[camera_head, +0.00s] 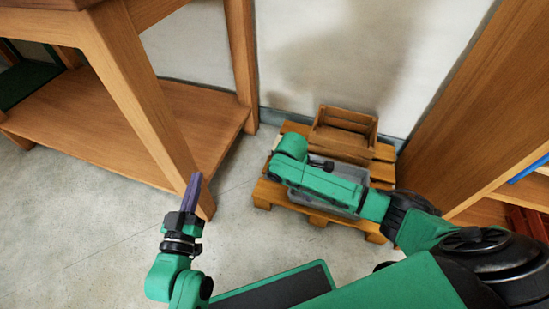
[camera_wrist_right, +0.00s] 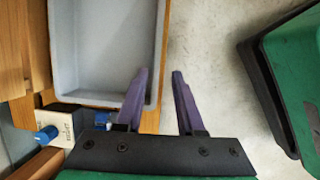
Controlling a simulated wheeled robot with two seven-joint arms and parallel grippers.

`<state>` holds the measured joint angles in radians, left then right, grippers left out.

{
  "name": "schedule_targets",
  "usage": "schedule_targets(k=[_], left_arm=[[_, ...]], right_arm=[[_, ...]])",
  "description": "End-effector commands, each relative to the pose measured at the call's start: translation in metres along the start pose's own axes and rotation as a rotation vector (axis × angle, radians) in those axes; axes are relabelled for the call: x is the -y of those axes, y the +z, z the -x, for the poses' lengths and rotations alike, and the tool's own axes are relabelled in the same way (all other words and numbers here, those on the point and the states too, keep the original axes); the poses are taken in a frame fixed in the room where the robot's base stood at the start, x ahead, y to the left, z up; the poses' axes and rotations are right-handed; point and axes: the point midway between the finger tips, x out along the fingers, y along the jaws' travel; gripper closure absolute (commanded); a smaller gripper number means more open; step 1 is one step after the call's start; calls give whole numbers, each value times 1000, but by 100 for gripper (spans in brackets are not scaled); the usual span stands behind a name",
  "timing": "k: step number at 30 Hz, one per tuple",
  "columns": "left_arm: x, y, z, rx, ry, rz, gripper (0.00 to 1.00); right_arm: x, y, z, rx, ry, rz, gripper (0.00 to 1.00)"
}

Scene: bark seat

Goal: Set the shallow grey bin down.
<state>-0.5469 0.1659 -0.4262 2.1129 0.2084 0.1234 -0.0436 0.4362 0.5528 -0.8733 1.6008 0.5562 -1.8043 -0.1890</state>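The shallow grey bin (camera_head: 348,171) is on the wooden pallet (camera_head: 262,193), partly hidden behind my right arm in the head view. In the right wrist view the grey bin (camera_wrist_right: 105,45) looks empty. My right gripper (camera_wrist_right: 162,72) is open there, one purple finger over the bin's inside and the other outside its right wall. The fingers are apart and do not pinch the wall. In the head view the right gripper's fingers are hidden. My left gripper (camera_head: 193,185) is over the floor near a bench leg, seen edge-on, with nothing visible in it.
A wooden crate (camera_head: 343,130) stands on the pallet behind the bin. A small pale box with blue knobs (camera_wrist_right: 65,122) is beside the bin. A wooden bench (camera_head: 130,130) is at left and a wooden shelf unit (camera_head: 470,120) at right. Floor (camera_head: 90,240) in front is clear.

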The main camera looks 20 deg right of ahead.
Motion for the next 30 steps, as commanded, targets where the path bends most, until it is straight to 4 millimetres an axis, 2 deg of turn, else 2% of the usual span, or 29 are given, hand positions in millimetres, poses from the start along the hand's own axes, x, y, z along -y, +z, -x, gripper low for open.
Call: schedule_targets(k=[2,3,5,6,7,8,9,11,12,15,16,19,30], left_arm=[[0,0,0,0,0,0,100],[0,0,0,0,0,0,100],[0,0,0,0,0,0,100],[0,0,0,0,1,0,100],[0,0,0,0,1,0,100],[0,0,0,0,1,0,100],[0,0,0,0,1,0,100],[0,0,0,0,1,0,100],[0,0,0,0,1,0,100],[0,0,0,0,1,0,100],[0,0,0,0,1,0,100],[0,0,0,-1,1,0,100],[0,-1,0,-3,0,-1,100]], right_arm=[[30,-40,-8,-180,-22,13,63],[50,-70,-7,-327,-39,8,63],[83,-117,8,-595,-71,-29,63],[101,-143,28,-790,-92,-76,63],[110,-158,47,-934,-104,-122,63],[115,-167,68,-1075,-113,-177,63],[117,-172,98,-1255,-115,-259,63],[109,-163,140,-1496,-95,-390,63],[101,-149,163,-1631,-68,-471,63],[82,-109,200,-1864,13,-621,63],[78,-99,207,-1907,36,-647,63],[73,-83,217,-1975,73,-687,63],[73,-83,218,-1978,73,-684,63]])
